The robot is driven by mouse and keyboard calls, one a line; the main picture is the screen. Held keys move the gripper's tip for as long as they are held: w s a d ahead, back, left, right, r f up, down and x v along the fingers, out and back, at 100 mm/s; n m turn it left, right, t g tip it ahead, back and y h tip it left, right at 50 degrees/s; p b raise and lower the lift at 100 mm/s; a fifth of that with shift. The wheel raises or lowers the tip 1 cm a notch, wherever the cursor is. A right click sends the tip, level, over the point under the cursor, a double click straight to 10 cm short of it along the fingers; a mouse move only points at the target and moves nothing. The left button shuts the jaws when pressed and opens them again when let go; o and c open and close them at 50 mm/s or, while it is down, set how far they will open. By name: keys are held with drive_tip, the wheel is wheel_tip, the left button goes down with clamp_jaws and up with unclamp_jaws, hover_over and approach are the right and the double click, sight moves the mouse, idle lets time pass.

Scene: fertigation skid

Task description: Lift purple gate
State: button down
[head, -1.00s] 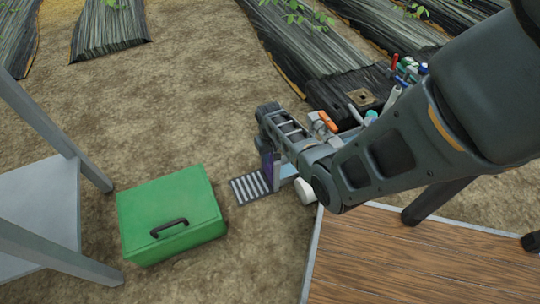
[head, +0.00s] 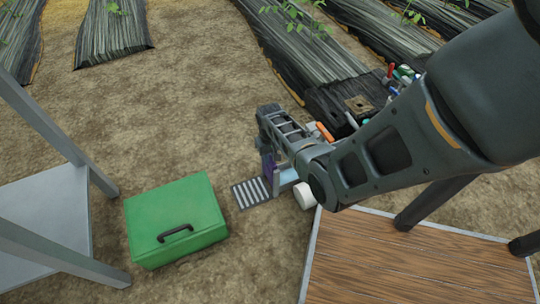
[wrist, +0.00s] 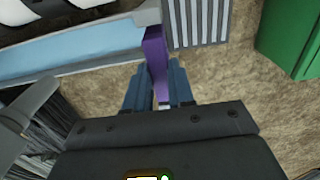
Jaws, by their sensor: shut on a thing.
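The purple gate (wrist: 155,58) is a narrow upright strip at the end of a light blue channel (wrist: 75,58) in the wrist view. In the head view the gate (head: 269,166) shows only as a small purple patch, mostly hidden behind my arm. My gripper (wrist: 158,88) is shut on the purple gate, with one finger on each side of it. How far the gate is raised in its frame cannot be told.
A slatted grate (head: 251,193) lies beside the channel's end. A green box (head: 177,215) with a black handle sits on the soil to the left. A wooden table (head: 415,265) stands at front right, and a grey stand (head: 38,215) at far left.

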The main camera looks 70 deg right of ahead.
drive_tip(key=shift+r, duration=0.35)
drive_tip(key=c, duration=1)
unclamp_jaws()
drive_tip(key=shift+o, duration=0.2)
drive_tip(key=shift+r+p, duration=2.15)
drive_tip(key=shift+r, duration=1.7)
